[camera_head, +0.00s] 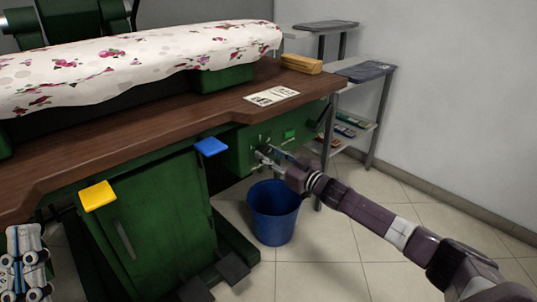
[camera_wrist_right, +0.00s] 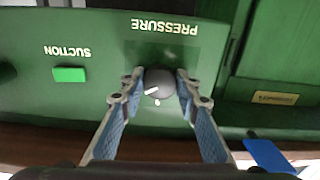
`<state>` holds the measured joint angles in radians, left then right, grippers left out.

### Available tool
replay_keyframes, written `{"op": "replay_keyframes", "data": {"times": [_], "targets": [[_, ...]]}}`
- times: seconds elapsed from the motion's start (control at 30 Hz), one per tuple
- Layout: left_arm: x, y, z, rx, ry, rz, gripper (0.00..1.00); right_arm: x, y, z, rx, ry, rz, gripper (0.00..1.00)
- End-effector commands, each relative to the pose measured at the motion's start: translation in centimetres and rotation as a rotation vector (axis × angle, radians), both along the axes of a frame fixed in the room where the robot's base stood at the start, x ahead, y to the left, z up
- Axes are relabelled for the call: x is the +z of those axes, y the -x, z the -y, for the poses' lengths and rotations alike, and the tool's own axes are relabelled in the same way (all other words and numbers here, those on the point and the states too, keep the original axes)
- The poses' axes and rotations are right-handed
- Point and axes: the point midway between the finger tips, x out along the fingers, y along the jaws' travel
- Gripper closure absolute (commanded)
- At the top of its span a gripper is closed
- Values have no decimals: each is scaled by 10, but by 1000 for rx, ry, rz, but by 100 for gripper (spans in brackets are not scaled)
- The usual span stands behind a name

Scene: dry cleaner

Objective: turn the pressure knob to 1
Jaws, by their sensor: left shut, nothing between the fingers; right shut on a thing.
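The pressure knob (camera_wrist_right: 159,82) is a dark round knob with a white pointer line, on the green panel under the word PRESSURE, which appears upside down in the right wrist view. The pointer slants toward the lower left in that view, and a small white dot lies just below the knob. Dial numbers cannot be read. My right gripper (camera_wrist_right: 160,91) is shut on the knob, one finger on each side. In the head view, my right gripper (camera_head: 268,156) reaches the panel front and covers the knob. My left gripper (camera_head: 27,262) is shut and empty at the lower left.
A green SUCTION button (camera_wrist_right: 69,74) sits beside the knob. Blue (camera_head: 211,147) and yellow (camera_head: 97,195) pads stick out below the wooden tabletop (camera_head: 150,120). A blue bin (camera_head: 273,213) stands on the floor below my right gripper. A grey shelf (camera_head: 384,110) stands behind.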

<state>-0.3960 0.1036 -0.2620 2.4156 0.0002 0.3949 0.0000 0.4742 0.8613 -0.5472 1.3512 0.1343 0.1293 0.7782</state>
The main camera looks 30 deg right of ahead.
Motion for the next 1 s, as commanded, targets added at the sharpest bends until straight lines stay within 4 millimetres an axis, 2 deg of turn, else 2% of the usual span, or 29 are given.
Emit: {"op": "replay_keyframes", "data": {"times": [0.17,0.3,0.5,0.8,1.0], "targets": [[-21,-24,3,8,-43,-149,100,2,0,0,1,82,22,95],[-50,-44,5,17,-89,-309,100,2,0,0,1,177,46,95],[-99,-64,4,30,-154,-543,100,3,0,0,0,343,92,95],[-159,-69,-2,43,-224,-805,100,1,0,0,1,618,165,95],[-181,-66,-5,49,-247,-900,100,1,0,1,2,803,216,95]]}}
